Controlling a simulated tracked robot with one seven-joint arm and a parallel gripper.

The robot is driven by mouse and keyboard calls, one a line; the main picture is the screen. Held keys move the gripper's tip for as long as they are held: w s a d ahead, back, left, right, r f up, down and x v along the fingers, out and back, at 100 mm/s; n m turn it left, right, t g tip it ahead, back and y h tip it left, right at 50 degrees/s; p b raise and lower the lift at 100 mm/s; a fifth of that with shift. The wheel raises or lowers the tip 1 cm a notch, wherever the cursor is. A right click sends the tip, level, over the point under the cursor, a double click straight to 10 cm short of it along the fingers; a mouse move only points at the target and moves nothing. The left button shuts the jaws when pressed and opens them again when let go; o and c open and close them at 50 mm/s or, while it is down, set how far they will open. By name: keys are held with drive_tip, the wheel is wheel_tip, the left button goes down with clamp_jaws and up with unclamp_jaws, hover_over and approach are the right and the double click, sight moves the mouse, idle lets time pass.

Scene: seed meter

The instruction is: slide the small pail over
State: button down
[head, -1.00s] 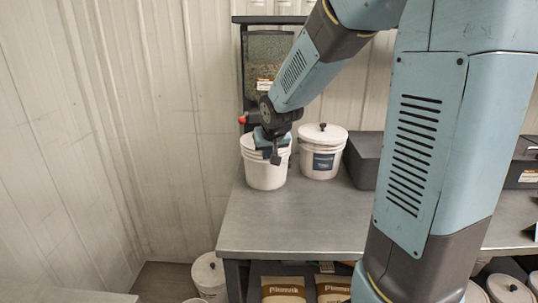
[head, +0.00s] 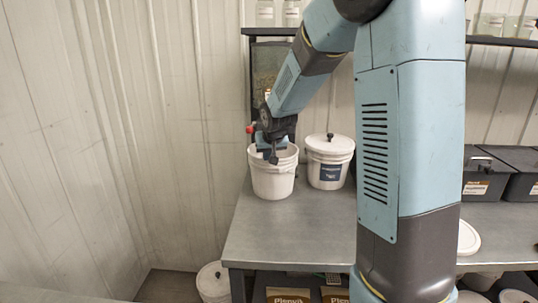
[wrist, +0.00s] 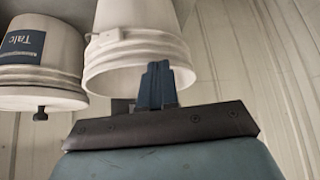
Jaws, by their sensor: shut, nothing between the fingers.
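An open white pail (head: 272,183) without a lid stands on the grey metal bench (head: 285,240), near its left end. In the wrist view the pail (wrist: 140,25) appears upside down, its open rim towards me. My gripper (head: 273,158) is at the pail's mouth, pointing down; in the wrist view its dark blue fingers (wrist: 158,80) are together and empty, overlapping the rim. I cannot tell whether they touch the wall.
A lidded white bucket (head: 328,172) stands close to the pail's right, its label reading Talc in the wrist view. A dark-framed hopper (head: 268,70) is behind. Dark boxes (head: 487,178) sit at right. Bench front is clear.

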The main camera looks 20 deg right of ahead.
drive_tip(key=shift+s+f, duration=0.15)
drive_tip(key=shift+f, duration=0.15)
drive_tip(key=shift+s+f, duration=0.1)
drive_tip(key=shift+s, duration=1.1)
